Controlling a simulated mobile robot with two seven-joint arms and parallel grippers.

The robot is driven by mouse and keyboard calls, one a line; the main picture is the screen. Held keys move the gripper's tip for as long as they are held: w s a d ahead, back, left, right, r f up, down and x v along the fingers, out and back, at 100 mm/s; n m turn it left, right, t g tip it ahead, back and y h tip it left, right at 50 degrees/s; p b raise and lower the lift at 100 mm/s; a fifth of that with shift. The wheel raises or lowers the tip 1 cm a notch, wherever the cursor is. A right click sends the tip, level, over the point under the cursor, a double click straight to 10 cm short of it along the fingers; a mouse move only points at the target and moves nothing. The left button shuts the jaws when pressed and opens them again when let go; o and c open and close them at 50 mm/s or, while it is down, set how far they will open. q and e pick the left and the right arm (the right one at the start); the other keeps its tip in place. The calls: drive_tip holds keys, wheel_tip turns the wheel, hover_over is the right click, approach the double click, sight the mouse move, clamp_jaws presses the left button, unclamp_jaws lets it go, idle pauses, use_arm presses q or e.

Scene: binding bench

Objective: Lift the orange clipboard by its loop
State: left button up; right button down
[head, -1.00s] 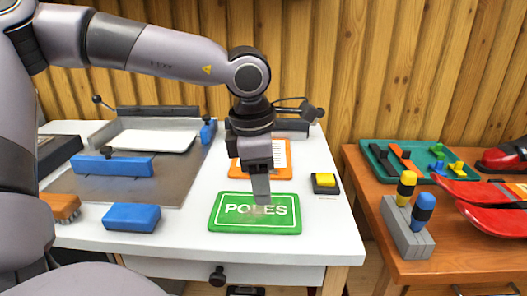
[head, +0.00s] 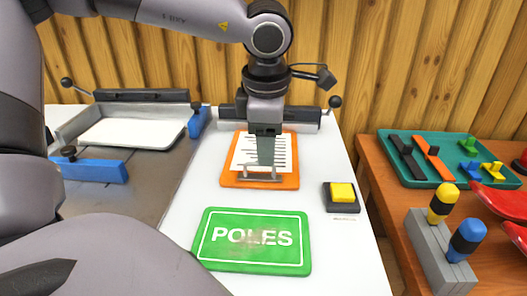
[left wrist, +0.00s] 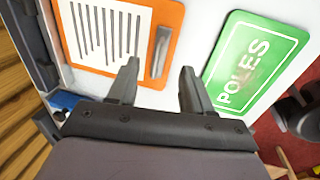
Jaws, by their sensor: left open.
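The orange clipboard (head: 284,181) lies flat on the white bench with a lined sheet on it. Its grey metal loop (head: 262,174) is at the near edge in the head view. The clipboard also shows in the left wrist view (left wrist: 172,18), with the loop (left wrist: 160,52) beyond the fingertips. My left gripper (head: 266,162) points down over the clipboard, just behind the loop in the head view. In the left wrist view its two fingers (left wrist: 159,75) are apart with nothing between them. I cannot tell its exact height. My right gripper is not in view.
A green POLES board (head: 252,262) lies in front of the clipboard. A yellow button on a black base (head: 342,193) is to the right. A grey tray with a clamp bar (head: 140,97) is at left. A side table holds a green tray (head: 455,185) and a grey block (head: 432,262).

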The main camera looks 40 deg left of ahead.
sight(266, 178)
use_arm(q)
drive_tip(key=f, duration=0.4)
drive_tip(key=f+b, duration=0.1)
drive_tip(key=f, duration=0.1)
drive_tip(key=shift+w+a+f, duration=0.3)
drive_tip(key=shift+a, duration=0.05)
clamp_jaws()
